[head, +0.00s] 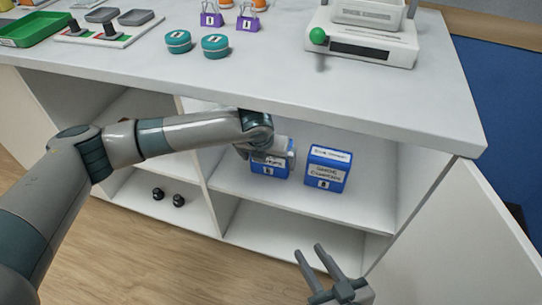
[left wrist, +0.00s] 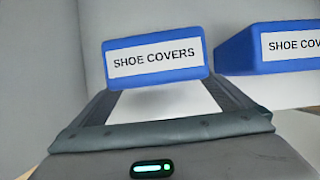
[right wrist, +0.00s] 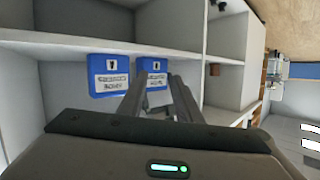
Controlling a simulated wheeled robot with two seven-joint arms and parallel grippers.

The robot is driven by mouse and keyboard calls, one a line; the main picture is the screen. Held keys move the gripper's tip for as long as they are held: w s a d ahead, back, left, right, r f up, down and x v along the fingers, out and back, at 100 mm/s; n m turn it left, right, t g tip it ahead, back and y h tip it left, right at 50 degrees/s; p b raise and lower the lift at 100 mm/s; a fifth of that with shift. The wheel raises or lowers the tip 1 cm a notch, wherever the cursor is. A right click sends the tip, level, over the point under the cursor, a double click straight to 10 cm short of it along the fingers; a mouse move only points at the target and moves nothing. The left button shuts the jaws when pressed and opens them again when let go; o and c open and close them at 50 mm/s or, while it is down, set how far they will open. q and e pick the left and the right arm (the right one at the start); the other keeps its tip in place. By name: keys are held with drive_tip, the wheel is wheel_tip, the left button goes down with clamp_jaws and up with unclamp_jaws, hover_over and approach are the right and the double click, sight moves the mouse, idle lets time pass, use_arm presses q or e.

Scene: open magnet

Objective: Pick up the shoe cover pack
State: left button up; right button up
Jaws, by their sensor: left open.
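Two blue shoe cover packs with white labels stand upright on the cabinet's upper shelf. The left pack (head: 268,169) is partly hidden by my left gripper (head: 270,154); the right pack (head: 328,170) stands apart from it. In the left wrist view, one pack (left wrist: 155,61) is straight ahead, at the tips of the spread, open fingers; I cannot tell whether they touch it. The other pack (left wrist: 268,50) is cut off at the right. My right gripper (head: 309,249) is open and empty, low in front of the cabinet. Both packs also show in the right wrist view (right wrist: 108,76).
The white countertop (head: 270,75) overhangs the shelf, and my left arm reaches in under it. A divider (head: 196,155) is left of the packs; an open door (head: 455,235) is at the right. Two small black items (head: 168,197) lie in the left compartment.

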use_arm(q)
drive_tip(key=shift+w, duration=0.1)
drive_tip(key=shift+w+d, duration=0.15)
drive_tip(key=shift+w, duration=0.35)
drive_tip(key=w, duration=0.1)
drive_tip(key=w+f, duration=0.1)
drive_tip(key=w+d+b, duration=0.1)
drive_tip(key=shift+f, duration=0.35)
drive_tip(key=shift+w+f, duration=0.25)
drive_tip(key=shift+f, duration=0.3)
use_arm(e)
drive_tip(key=r, duration=0.1)
drive_tip(key=r+t, duration=0.1)
drive_tip(key=a+r+t, duration=0.1)
drive_tip(key=r, duration=0.1)
drive_tip(key=shift+w+y, duration=0.3)
drive_tip(key=shift+w, duration=0.05)
use_arm(q)
drive_tip(key=shift+c, duration=0.3)
drive_tip(key=c, duration=0.9)
